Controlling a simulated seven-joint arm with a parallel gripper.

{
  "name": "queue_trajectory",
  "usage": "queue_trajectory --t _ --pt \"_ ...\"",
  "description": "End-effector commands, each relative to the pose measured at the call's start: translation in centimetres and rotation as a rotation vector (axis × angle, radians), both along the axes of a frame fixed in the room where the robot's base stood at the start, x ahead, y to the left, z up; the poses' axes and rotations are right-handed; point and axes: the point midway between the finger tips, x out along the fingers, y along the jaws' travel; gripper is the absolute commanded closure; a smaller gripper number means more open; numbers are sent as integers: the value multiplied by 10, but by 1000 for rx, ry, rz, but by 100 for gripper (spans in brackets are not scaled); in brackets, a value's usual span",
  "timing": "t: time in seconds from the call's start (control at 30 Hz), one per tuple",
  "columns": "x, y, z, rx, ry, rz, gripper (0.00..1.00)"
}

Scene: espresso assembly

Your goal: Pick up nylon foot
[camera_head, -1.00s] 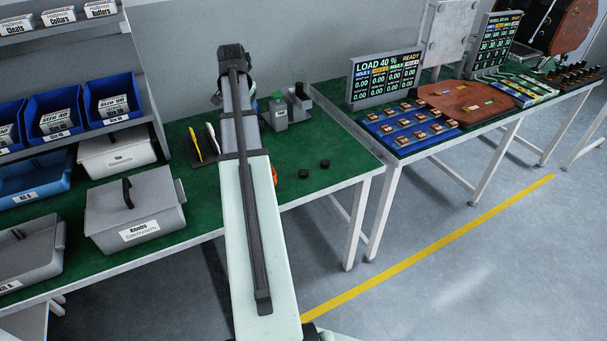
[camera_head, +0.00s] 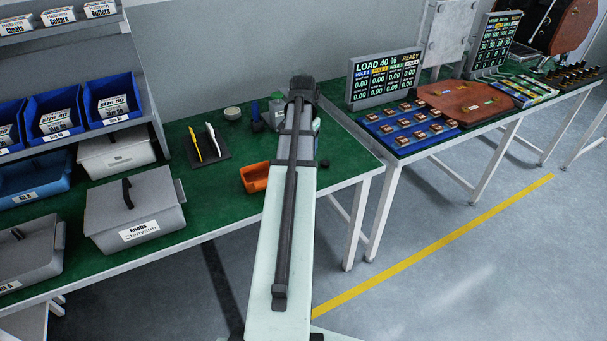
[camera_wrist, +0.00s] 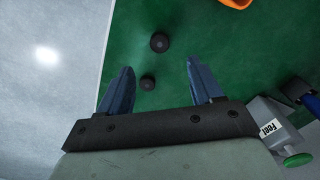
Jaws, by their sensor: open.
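Two small round black nylon feet lie on the green table mat in the wrist view. One foot (camera_wrist: 160,42) is farther up the picture, and the other foot (camera_wrist: 147,83) is lower, between the blue fingers. My gripper (camera_wrist: 160,63) is open and empty above the mat, one finger on each side of the feet. In the head view one foot (camera_head: 325,163) shows just right of my arm. My arm hides the other foot and my fingers there.
An orange bin (camera_head: 255,177) lies left of my arm; it also shows in the wrist view (camera_wrist: 235,3). A dark tray (camera_head: 222,152) with a yellow and a white tool is farther left. The table's front edge is close to the feet.

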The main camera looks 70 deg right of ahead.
Motion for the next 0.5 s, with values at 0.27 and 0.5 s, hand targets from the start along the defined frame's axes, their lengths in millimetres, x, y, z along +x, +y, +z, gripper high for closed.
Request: queue_trajectory --t 0.27,0.5 --pt "0 0 -35 0 0 0 35" --pt "0 0 -45 -1 0 0 35"
